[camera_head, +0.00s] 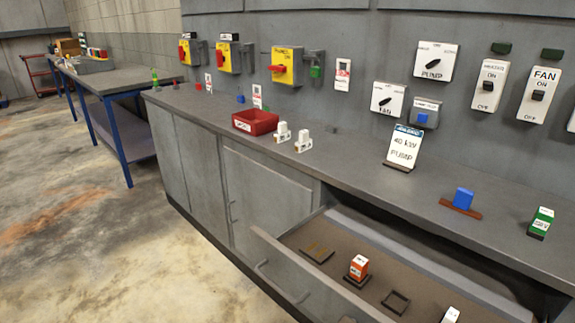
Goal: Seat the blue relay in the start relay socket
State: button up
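A blue block that looks like the blue relay (463,198) stands upright on a reddish-brown strip (460,210) on the counter, at the right. A small grey wall box (425,105) below the PUMP switch has a blue square on its front; its label is too small to read. I cannot tell which thing is the start relay socket. In the open drawer, an orange relay-like block (358,267) sits on a dark base, and a dark square frame (396,302) beside it looks empty. My gripper is not in view.
The drawer (290,240) juts out from the counter front. A green-and-white block (541,222) stands right of the blue one. A 40 kW PUMP sign (403,148), two white blocks and a red bin (255,122) stand on the counter. Clear counter lies between sign and blue block.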

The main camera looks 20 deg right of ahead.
aim_at(308, 264)
jog(key=k, duration=0.55)
jog(key=k+l+z, duration=0.1)
jog(key=k+z, duration=0.15)
jog(key=k, duration=0.45)
jog(key=i+j+z, duration=0.1)
jog(key=z, duration=2.35)
jog(key=k+j, duration=0.1)
jog(key=j, duration=1.05)
jog(key=k+j, duration=0.15)
jog(key=j, duration=0.45)
jog(key=i+j+u, duration=0.15)
jog(key=u, duration=1.3)
